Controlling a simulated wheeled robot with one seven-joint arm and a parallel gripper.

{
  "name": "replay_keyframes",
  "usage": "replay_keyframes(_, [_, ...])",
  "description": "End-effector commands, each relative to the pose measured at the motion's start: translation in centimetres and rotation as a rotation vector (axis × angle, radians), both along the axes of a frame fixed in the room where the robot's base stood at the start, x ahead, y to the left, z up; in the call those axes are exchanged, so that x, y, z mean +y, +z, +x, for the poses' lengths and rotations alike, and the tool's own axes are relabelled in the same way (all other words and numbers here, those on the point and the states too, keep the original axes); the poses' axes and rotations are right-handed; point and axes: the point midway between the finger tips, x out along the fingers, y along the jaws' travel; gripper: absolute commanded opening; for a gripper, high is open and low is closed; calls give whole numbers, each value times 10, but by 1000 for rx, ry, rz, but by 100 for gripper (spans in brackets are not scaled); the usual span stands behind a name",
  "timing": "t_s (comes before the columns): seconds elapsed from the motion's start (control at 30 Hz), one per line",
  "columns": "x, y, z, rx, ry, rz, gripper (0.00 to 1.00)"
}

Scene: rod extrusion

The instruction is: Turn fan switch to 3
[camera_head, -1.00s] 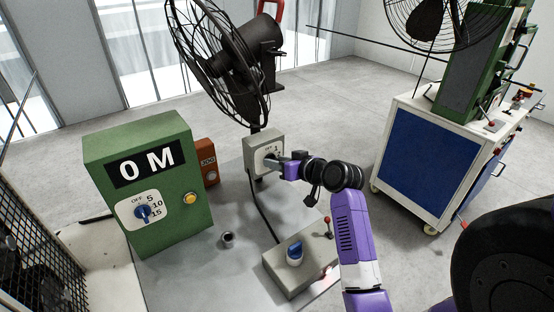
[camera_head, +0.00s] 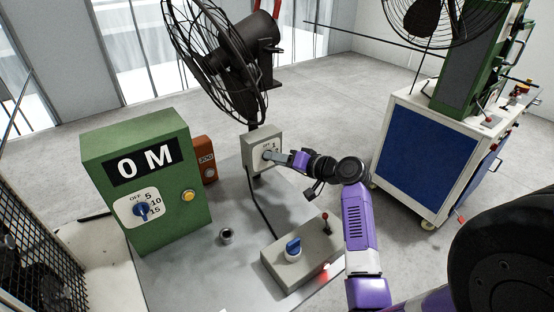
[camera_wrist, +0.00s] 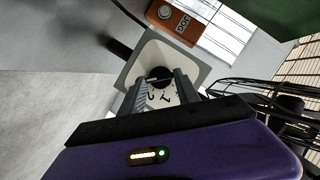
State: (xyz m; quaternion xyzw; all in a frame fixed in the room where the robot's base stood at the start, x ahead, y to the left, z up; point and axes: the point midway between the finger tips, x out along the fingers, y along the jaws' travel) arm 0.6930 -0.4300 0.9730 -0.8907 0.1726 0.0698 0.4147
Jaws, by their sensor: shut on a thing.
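The fan's grey switch box (camera_head: 252,146) stands on the pole under the black fan (camera_head: 225,60) at the middle of the head view. Its dial is mostly hidden by my gripper there. In the wrist view the box (camera_wrist: 143,62) shows tilted, with a round dark knob (camera_wrist: 159,73) on its face and numbers 1 and 2 readable beside it. My gripper (camera_head: 274,155) reaches the box face from the right, and in the wrist view its two fingers (camera_wrist: 160,80) lie on either side of the knob, shut on it. Where the knob points cannot be read.
A green box (camera_head: 150,185) with a blue dial and "0 M" display stands left. An orange box (camera_head: 205,158) is behind it. A low grey box (camera_head: 300,260) with a blue knob and red-tipped lever stands in front. A blue-sided cart (camera_head: 425,150) stands right.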

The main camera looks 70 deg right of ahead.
Motion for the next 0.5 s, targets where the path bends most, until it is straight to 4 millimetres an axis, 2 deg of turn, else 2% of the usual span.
replay_keyframes(0.37, [-1,1,0,-4,-2,5,0])
replay_keyframes(0.4, [-1,1,0,-4,-1,4,42])
replay_keyframes(0.5, [-1,1,0,-4,-1,4,60])
